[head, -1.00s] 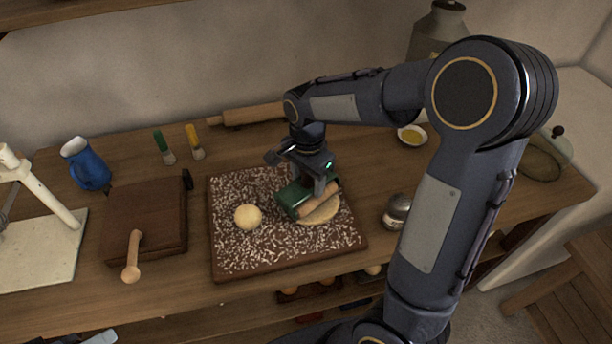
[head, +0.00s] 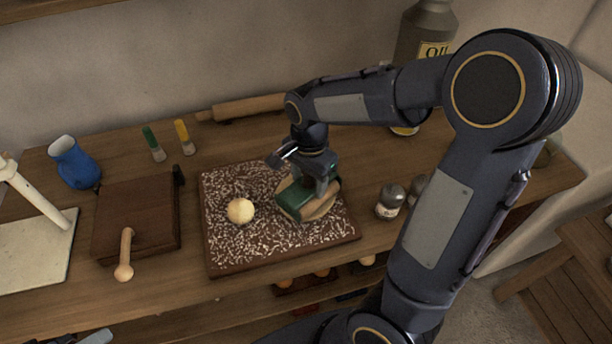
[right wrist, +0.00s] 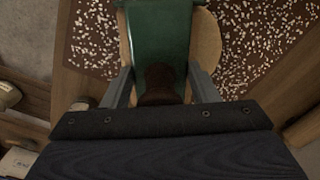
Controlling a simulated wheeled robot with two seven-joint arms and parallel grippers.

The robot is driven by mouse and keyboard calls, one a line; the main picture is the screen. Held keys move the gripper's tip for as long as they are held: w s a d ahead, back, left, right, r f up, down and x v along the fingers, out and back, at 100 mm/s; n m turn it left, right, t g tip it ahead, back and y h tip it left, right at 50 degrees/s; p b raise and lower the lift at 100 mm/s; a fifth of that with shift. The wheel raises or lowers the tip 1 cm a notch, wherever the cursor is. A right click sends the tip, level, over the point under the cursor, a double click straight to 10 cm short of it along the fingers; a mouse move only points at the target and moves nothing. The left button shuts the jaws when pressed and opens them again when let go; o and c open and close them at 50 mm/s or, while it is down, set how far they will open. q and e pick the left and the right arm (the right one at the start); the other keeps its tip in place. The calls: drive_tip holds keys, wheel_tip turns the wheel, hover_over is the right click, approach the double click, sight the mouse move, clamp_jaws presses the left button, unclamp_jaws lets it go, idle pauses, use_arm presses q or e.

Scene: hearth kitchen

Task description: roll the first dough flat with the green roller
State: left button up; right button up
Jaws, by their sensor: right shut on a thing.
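My right gripper (head: 318,186) is shut on the green roller (head: 292,202) and holds it down on the first dough (head: 318,209). The roller also shows between the fingers in the right wrist view (right wrist: 160,35). The dough is a flat, pale round that shows on both sides of the roller; its middle is hidden under the roller. It lies on the right part of the floured board (head: 240,258). A second dough, a pale ball (head: 240,210), sits on the board to the left, apart from the roller. My left gripper is not in view.
A dark wooden press or box with a handle (head: 135,225) stands left of the board. A blue jug (head: 73,162) and two brushes (head: 152,142) are behind it. A wooden rolling pin (head: 245,108) lies at the back. Small jars (head: 390,202) stand close right of the board.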

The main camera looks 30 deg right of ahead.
drive_tip(key=shift+s+d, duration=0.15)
drive_tip(key=shift+s, duration=0.45)
drive_tip(key=shift+w+a+p, duration=0.2)
drive_tip(key=shift+w+p, duration=0.1)
drive_tip(key=shift+w, duration=0.5)
drive_tip(key=shift+w+a+f, duration=0.1)
drive_tip(key=shift+w+a, duration=0.1)
drive_tip(key=shift+w, duration=0.6)
drive_tip(key=shift+w+a, duration=0.25)
drive_tip(key=shift+w, duration=0.6)
wheel_tip(320, 180, up, 7)
drive_tip(key=p, duration=0.6)
